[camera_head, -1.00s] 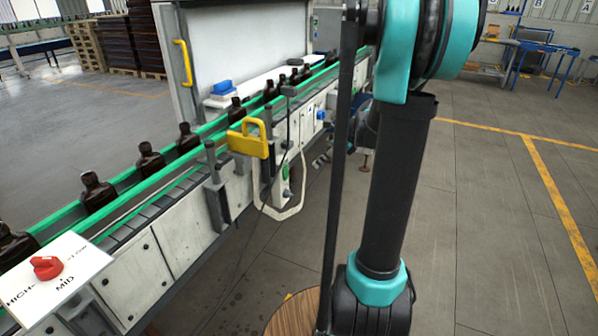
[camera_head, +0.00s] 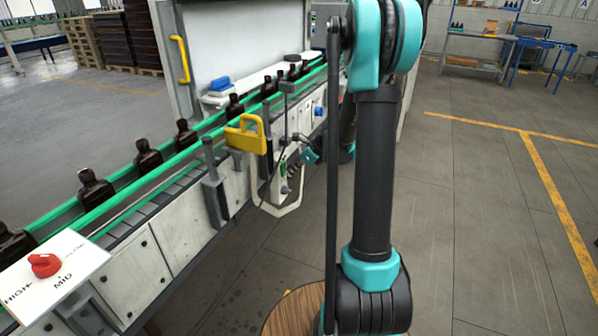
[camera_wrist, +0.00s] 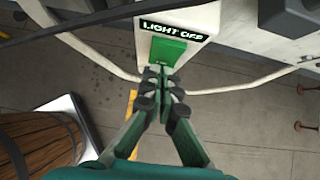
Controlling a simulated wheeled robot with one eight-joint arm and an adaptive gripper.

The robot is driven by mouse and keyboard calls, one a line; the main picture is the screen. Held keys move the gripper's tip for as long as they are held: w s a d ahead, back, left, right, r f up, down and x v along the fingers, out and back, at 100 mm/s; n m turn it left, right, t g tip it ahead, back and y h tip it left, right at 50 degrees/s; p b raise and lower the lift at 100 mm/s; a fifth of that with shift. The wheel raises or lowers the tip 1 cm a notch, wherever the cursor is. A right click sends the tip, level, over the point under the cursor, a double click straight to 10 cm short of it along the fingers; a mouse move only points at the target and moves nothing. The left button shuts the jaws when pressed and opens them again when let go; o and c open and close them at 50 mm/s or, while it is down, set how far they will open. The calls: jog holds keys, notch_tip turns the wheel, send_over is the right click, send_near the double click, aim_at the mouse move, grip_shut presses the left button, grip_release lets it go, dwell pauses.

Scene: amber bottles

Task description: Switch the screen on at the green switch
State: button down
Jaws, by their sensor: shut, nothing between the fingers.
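The green switch (camera_wrist: 168,52) sits on a white box in the wrist view, below a dark label (camera_wrist: 172,29) reading "LIGHT OFF". My gripper (camera_wrist: 163,76) is shut and empty. In the picture its fingertips lie just below the switch, near its lower edge; I cannot tell whether they touch it. In the head view my gripper (camera_head: 306,150) is small, just right of the white box (camera_head: 281,178) on the conveyor's side. I cannot make out a screen for certain.
A white looped tube (camera_head: 296,205) hangs around the box and crosses behind my fingers in the wrist view. A yellow handle (camera_head: 246,135) sticks out nearby. The conveyor (camera_head: 160,190) carries several amber bottles. A red knob (camera_head: 45,265) is at lower left. Floor at right is clear.

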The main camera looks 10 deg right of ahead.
jog(key=shift+a, duration=0.1)
jog(key=shift+w+a+f, duration=0.15)
jog(key=shift+w+a, duration=0.1)
dwell(0.3)
jog(key=shift+r, duration=0.85)
